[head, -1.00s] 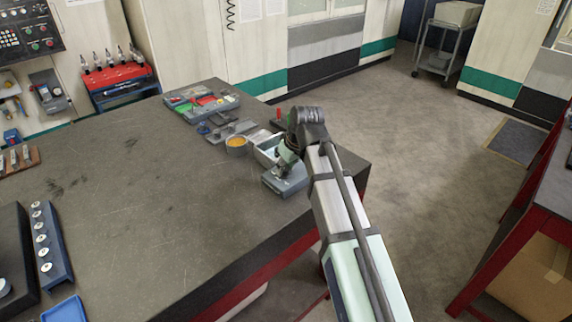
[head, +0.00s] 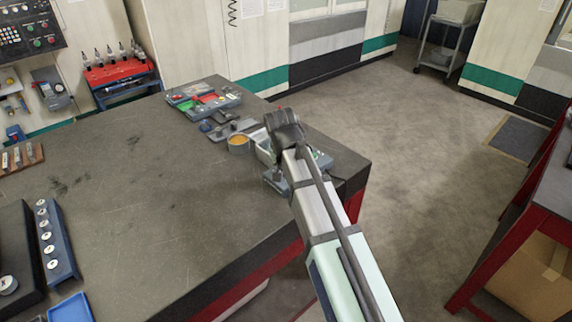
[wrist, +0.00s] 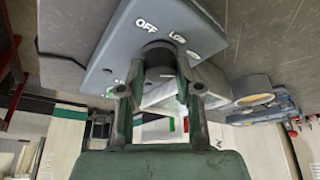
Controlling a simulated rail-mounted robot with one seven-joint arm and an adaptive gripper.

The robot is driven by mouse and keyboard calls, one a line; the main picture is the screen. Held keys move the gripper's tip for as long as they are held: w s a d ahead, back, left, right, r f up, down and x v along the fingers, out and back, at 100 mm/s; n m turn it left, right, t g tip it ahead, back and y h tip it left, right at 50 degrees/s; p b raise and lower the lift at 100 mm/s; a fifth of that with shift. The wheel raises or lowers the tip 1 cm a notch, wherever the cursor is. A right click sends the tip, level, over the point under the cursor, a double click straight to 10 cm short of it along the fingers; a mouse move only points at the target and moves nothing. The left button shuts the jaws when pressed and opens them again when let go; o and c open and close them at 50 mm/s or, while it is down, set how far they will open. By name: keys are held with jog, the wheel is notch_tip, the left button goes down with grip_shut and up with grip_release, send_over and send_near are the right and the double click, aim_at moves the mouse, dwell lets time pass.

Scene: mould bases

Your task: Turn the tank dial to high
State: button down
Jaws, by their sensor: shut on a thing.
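The tank's blue-grey control panel (wrist: 125,45) fills the upper middle of the wrist view, with OFF, LOW and a partly hidden white label around a dark round dial (wrist: 158,50). My gripper (wrist: 160,66) is shut on the dial, one finger on each side. The dial's pointer is not visible, so its setting cannot be read. In the head view the tank (head: 273,184) sits near the table's far right corner. My arm covers much of it and hides the dial and fingers there.
A small round pot (head: 238,144) with orange contents stands left of the tank. A tray of coloured parts (head: 205,100) lies farther back. The dark table top (head: 150,200) is mostly clear in the middle. Open floor lies to the right.

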jog(key=shift+s+f+m, duration=0.1)
jog(key=shift+m, duration=0.2)
jog(key=c, duration=0.8)
grip_release()
jog(key=shift+r, duration=0.2)
jog(key=v, duration=1.1)
jog(key=shift+a+r, duration=0.2)
jog(key=shift+r, duration=0.15)
